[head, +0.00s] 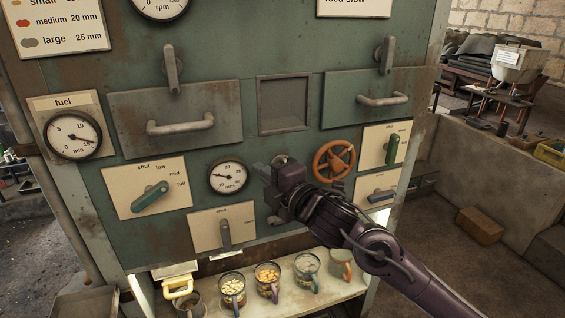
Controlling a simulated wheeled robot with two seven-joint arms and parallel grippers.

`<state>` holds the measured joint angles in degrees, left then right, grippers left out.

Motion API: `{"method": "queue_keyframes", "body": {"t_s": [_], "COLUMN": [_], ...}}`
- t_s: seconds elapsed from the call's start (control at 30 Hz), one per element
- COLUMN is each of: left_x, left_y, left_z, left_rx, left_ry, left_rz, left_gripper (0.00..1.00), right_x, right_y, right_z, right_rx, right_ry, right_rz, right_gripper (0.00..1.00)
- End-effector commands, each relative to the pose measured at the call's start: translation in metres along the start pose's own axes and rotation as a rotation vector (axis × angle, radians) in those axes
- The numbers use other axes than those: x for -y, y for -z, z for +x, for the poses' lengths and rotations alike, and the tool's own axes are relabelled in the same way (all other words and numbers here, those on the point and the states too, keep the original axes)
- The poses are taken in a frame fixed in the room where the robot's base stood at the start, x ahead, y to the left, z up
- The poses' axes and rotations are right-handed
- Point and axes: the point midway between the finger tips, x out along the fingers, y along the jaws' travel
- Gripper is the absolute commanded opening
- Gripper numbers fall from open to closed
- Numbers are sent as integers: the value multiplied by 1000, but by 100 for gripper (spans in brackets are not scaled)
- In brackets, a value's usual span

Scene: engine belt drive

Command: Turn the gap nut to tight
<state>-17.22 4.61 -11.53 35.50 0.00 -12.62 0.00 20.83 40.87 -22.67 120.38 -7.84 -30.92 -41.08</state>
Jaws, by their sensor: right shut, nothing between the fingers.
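My right gripper (268,183) is at the front of the green machine panel, just right of a small round gauge (228,177) marked in mm. Its purple wrist and arm come in from the lower right. The fingers are closed with nothing between them. A small grey round part (280,160) shows at the panel just above the gripper, partly covered by it. I cannot tell for sure whether this is the gap nut, or whether the fingers touch it. No tight mark is readable. My left gripper is not in view.
An orange handwheel (334,161) is close to the right of my gripper. A green lever plate (150,187) and a grey lever plate (222,228) lie left and below. Drawer handles (181,125) stick out above. Several mugs stand on a shelf (340,291) below.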

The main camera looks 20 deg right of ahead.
Motion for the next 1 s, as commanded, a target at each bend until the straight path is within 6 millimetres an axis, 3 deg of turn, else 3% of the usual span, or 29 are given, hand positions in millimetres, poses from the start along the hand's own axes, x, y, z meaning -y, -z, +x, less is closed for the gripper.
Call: {"method": "queue_keyframes", "body": {"t_s": [0.1, 0.3, 0.77, 1.0], "left_x": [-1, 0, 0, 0], "left_y": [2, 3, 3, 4], "left_z": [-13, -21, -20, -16], "left_rx": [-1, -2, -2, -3], "left_ry": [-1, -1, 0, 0], "left_rz": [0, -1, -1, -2], "left_gripper": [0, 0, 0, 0], "right_x": [-2, 0, 1, 2], "right_y": [-17, -35, -38, -42], "right_z": [-6, -12, -13, -3], "right_rx": [2, 1, 0, 0], "right_ry": [4, 2, -1, -36], "right_rz": [-3, 0, 5, 107], "right_gripper": [0, 0, 0, 0]}}
